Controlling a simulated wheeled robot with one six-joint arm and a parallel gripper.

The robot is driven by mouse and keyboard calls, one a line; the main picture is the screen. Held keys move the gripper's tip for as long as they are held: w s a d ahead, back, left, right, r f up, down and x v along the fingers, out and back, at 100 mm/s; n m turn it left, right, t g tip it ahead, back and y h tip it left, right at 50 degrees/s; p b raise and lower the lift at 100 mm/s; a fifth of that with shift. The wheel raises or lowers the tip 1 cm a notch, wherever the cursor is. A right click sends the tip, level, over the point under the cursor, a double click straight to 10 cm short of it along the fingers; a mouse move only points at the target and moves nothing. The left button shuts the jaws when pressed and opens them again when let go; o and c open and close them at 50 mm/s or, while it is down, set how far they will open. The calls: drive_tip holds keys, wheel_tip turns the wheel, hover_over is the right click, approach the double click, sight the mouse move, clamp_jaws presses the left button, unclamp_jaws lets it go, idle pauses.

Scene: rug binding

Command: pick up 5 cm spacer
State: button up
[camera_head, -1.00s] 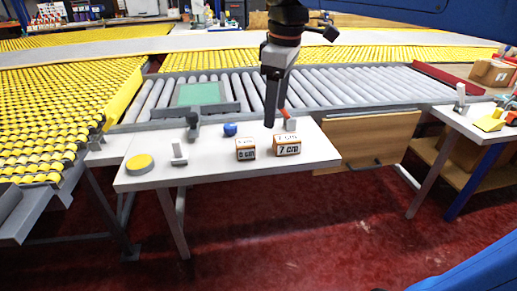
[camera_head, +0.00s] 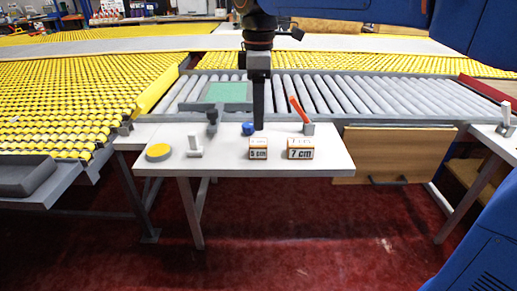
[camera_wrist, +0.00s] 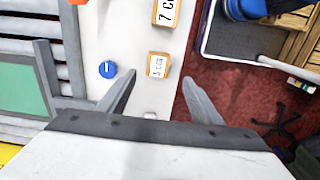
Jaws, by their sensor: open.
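The 5 cm spacer (camera_head: 258,148) is a small block with a white labelled face and orange-brown edges, standing on the white table (camera_head: 228,165). The wrist view shows the same spacer (camera_wrist: 158,65) from above, just beyond my fingertips and roughly between their lines. The larger 7 cm spacer (camera_head: 300,148) stands to its right, and its end shows at the top of the wrist view (camera_wrist: 166,12). My gripper (camera_wrist: 160,82) is open and empty. In the head view my gripper (camera_head: 258,124) hangs above and behind the 5 cm spacer, apart from it.
A blue knob-like item (camera_head: 248,128), an orange-handled tool (camera_head: 300,110), a white stand-like piece (camera_head: 194,145), a dark upright tool (camera_head: 212,122) and a yellow disc (camera_head: 158,151) share the table. A roller conveyor (camera_head: 345,95) with a green sheet (camera_head: 228,92) lies behind. The table's front strip is clear.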

sight(258, 142)
drive_tip(key=f, duration=1)
drive_tip(key=shift+w+f, duration=0.2)
drive_tip(key=shift+f, duration=0.05)
drive_tip(key=c, duration=1.1)
